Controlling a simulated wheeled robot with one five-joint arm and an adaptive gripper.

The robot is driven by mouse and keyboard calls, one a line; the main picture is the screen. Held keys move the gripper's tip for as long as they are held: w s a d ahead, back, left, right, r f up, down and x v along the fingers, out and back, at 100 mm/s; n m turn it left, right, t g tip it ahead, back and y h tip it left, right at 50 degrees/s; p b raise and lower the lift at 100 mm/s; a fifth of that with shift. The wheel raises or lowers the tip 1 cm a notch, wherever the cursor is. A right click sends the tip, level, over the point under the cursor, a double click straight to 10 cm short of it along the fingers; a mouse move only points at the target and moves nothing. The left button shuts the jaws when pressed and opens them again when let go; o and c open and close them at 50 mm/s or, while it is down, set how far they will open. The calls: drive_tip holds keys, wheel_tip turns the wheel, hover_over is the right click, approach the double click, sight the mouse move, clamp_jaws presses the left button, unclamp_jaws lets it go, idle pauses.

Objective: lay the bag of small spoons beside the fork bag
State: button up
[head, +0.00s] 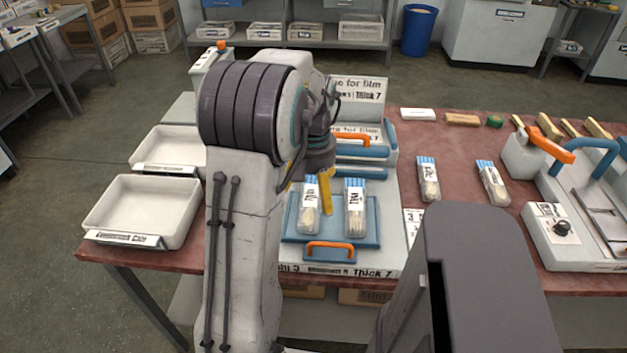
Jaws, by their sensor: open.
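Several clear bags with blue-striped tops and white labels show in the head view. One bag (310,204) and a second bag (355,208) lie side by side on the blue plate (370,238) of the press. A third bag (428,180) and a fourth bag (492,183) lie apart on the red table to the right. The labels are too small to tell which bag holds small spoons and which holds forks. My gripper (325,198) is open, with a yellow finger at the two plate bags, between them in the picture. My arm hides its other finger.
Two white trays (150,243) stand at the table's left end. A white machine with an orange handle (553,143) stands at the right. The press has an orange front handle (330,246). Small blocks line the table's back edge. Bare red tabletop (456,150) shows between the right bags.

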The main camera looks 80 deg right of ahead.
drive_tip(key=w+a+r+n+h, duration=0.1)
drive_tip(key=w+a+r+n, duration=0.3)
drive_tip(key=w+a, duration=0.45)
drive_tip(key=w+a+r+n, duration=0.3)
drive_tip(key=w+a, duration=0.3)
drive_tip(key=w, duration=0.6)
drive_tip(key=a+f+n+t+y, duration=0.1)
drive_tip(key=a+n, duration=0.9)
drive_tip(key=a, duration=1.5)
drive_tip(key=shift+w+a+f+t, duration=0.2)
drive_tip(key=shift+f+t, duration=0.35)
drive_tip(key=shift+t, duration=0.55)
drive_tip(key=shift+r, duration=0.1)
